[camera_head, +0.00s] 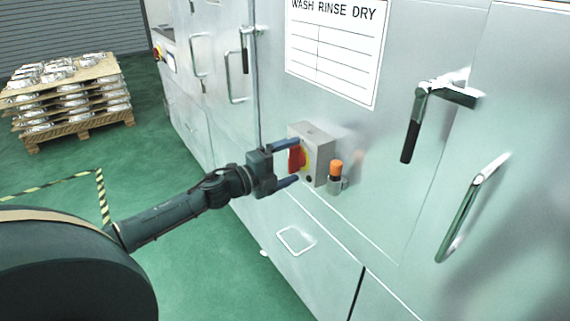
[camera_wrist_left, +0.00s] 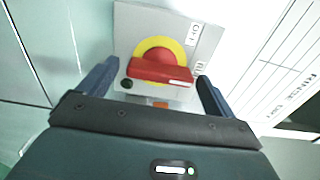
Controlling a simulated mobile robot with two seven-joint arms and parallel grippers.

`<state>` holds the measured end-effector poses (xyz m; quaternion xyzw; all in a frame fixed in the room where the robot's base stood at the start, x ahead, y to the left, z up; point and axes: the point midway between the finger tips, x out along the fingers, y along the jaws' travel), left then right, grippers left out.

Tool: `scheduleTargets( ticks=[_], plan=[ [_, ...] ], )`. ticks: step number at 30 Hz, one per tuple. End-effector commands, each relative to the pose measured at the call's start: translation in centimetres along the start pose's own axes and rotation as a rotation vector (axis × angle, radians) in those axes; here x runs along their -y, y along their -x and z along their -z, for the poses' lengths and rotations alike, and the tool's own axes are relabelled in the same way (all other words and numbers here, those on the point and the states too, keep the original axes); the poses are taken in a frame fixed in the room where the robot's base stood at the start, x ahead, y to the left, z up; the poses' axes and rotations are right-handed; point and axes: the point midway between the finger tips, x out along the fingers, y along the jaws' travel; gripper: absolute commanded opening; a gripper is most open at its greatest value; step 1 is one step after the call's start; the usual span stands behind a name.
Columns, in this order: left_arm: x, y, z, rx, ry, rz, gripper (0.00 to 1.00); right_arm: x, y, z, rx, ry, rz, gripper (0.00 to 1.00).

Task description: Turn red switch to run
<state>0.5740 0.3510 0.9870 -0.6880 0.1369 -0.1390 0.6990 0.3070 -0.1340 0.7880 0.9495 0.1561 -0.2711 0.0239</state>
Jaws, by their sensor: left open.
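The red switch (camera_head: 296,158) is a red bar handle on a yellow disc, on a grey box fixed to the metal machine. In the left wrist view the red switch (camera_wrist_left: 160,69) lies crosswise, with labels at the right of the box (camera_wrist_left: 150,18); one label seems to read OFF, the other is partly hidden. My left gripper (camera_head: 286,163) is open in front of the box, its fingers above and below the handle. In the left wrist view the left gripper's (camera_wrist_left: 155,85) fingers stand either side of the handle, apart from it. My right gripper is not in view.
An orange-topped knob (camera_head: 336,169) sticks out just right of the box. Door handles (camera_head: 411,130) and a bar handle (camera_head: 470,210) project from the machine at the right. A pallet of castings (camera_head: 70,97) stands at the back left. Green floor lies clear between.

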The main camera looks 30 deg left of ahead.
Motion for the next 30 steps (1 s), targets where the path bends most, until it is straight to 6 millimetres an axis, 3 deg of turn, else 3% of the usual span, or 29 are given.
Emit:
scheduleTargets(
  ticks=[5, 24, 30],
  plan=[
    [-0.2, 1.0, 0.0, 0.001, 0.001, -0.003, 0.91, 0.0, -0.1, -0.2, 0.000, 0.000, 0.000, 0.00],
    [-0.2, 10.3, 0.0, 0.001, 0.001, -0.004, 0.91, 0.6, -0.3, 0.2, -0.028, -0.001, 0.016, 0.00],
    [-0.1, 12.4, 0.0, 0.001, 0.002, -0.001, 0.91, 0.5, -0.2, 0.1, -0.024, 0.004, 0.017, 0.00]
  ],
)
